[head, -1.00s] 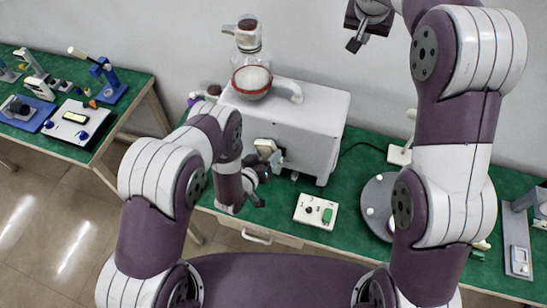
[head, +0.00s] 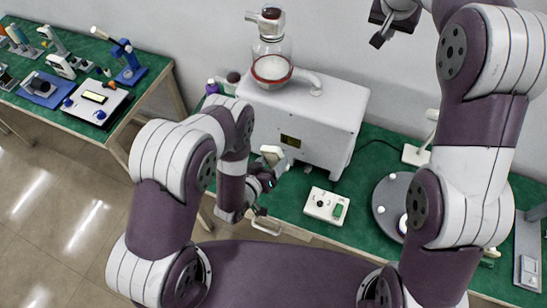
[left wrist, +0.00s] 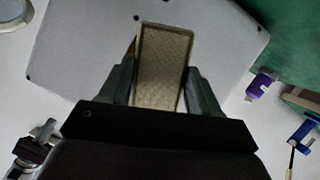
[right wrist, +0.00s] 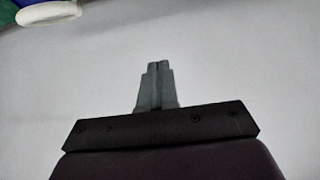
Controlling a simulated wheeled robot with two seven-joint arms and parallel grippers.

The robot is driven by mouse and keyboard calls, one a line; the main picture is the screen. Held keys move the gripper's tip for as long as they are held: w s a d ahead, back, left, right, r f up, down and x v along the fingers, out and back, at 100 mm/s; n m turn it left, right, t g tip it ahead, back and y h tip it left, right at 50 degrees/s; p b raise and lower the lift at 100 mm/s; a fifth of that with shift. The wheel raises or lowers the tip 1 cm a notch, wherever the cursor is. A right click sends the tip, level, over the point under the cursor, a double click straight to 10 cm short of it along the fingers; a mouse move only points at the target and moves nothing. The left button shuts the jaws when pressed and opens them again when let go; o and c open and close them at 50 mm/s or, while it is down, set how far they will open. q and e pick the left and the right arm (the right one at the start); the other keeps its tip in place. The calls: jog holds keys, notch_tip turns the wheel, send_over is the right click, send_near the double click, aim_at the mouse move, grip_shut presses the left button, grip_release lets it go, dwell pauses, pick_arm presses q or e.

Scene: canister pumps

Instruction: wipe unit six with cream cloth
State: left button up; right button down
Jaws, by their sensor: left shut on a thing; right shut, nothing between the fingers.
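A white box-shaped pump (head: 315,115) with a glass canister (head: 271,68) on top stands on the green bench. I cannot read a unit number on it. My left gripper (head: 264,180) is in front of the pump's front face, near its left end. It is shut on the cream cloth (left wrist: 162,65), a tan textured rectangle between the fingers in the left wrist view. The cloth's pale edge shows in the head view (head: 272,153). I cannot tell whether it touches the casing. My right gripper (head: 380,40) is raised at the top, shut and empty; its closed fingertips show in the right wrist view (right wrist: 158,68).
A small white control box (head: 326,205) lies in front of the pump. A grey round plate (head: 388,205) and a white stand (head: 416,155) are to the right. A purple-capped bottle (head: 212,87) is behind my left arm. A second bench (head: 150,70) with instruments stands left.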

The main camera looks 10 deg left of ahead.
notch_tip(320, 180, up, 6)
jog(key=p, duration=0.5)
